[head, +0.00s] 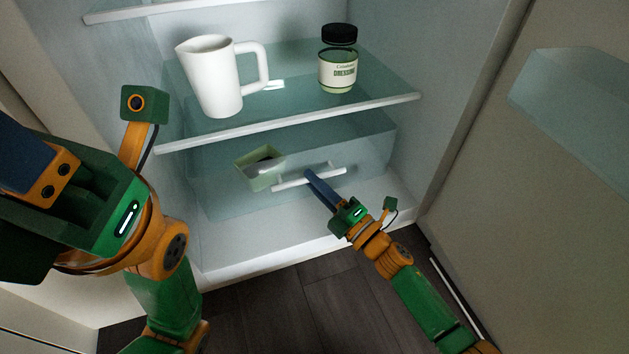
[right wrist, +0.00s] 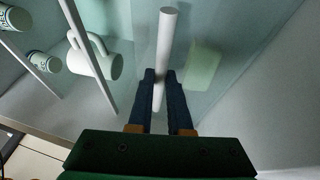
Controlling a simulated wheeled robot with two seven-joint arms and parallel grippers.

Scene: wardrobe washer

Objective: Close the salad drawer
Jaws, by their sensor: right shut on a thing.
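The salad drawer (head: 345,148) is a see-through bluish bin below the lower glass shelf of the fridge. Its white bar handle (head: 290,181) runs across the front, and the handle also shows in the right wrist view (right wrist: 166,40). My right gripper (head: 312,180) is shut on the handle, with a dark blue finger on each side of the bar (right wrist: 161,78). I cannot tell exactly how far out the drawer stands. My left gripper (head: 40,165) is close to the camera at the left, apart from the drawer; its fingertips do not show clearly.
A pale green box (head: 254,178) shows through the drawer. A white pitcher (head: 212,80) and a dressing jar (head: 338,72) stand on the shelf (head: 290,122) above. The open fridge door (head: 540,190) is at the right. Dark floor (head: 300,310) lies in front.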

